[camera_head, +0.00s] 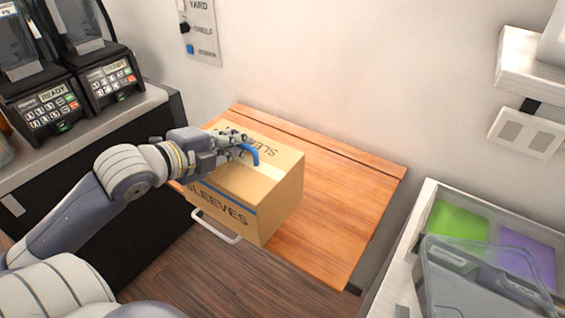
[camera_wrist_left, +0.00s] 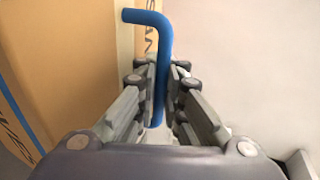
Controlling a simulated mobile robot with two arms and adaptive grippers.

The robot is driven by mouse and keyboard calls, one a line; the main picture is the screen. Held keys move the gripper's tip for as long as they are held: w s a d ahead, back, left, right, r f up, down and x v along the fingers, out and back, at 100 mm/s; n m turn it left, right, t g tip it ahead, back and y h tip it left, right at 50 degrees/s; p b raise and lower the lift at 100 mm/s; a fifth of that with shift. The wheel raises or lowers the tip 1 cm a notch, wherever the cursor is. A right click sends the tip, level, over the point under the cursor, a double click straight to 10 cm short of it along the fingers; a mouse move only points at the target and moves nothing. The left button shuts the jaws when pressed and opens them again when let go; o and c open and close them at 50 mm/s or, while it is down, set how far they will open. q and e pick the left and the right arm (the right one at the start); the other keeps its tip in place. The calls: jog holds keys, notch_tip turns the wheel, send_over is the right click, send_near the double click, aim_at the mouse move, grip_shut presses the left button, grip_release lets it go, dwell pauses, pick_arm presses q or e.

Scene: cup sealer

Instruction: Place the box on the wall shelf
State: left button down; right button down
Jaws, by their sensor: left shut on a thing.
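The cardboard box (camera_head: 273,203) is marked SLEEVES and has a blue stripe and a blue handle (camera_head: 250,151) on top. It is over the left part of the wooden wall shelf (camera_head: 345,205), with its front left part reaching past the shelf's edge. I cannot tell whether its underside touches the board. My left gripper (camera_head: 238,146) is shut on the blue handle. In the left wrist view the handle (camera_wrist_left: 150,18) runs down between the fingers (camera_wrist_left: 162,95), beside the box's side (camera_wrist_left: 75,70). My right gripper is not in view.
A white bar handle (camera_head: 216,228) shows below the box. Two sealer machines (camera_head: 110,80) stand on the counter at left. A labelled switch panel (camera_head: 200,30) is on the wall. A clear bin (camera_head: 480,275) and coloured trays stand at right. The shelf's right part is bare.

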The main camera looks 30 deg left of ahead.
pick_arm(q)
jog(key=shift+w+a+b, duration=0.1)
jog(key=shift+w+b, duration=0.45)
jog(key=shift+w, duration=0.05)
jog(key=shift+w+a+f+b, duration=0.1)
jog(key=shift+w+a+b, duration=0.1)
jog(key=shift+w+b, duration=0.35)
jog(key=w+a+f+p, duration=0.1)
jog(key=w+f+p, duration=0.1)
jog(key=w, duration=0.4)
jog(key=w+a+f+p, duration=0.1)
jog(key=w+f+p, duration=0.1)
jog(key=w+p, duration=0.2)
jog(key=w, duration=0.3)
jog(key=shift+w+a+f+p, duration=0.15)
jog(key=shift+a+f+p, duration=0.05)
jog(key=shift+a+p, duration=0.2)
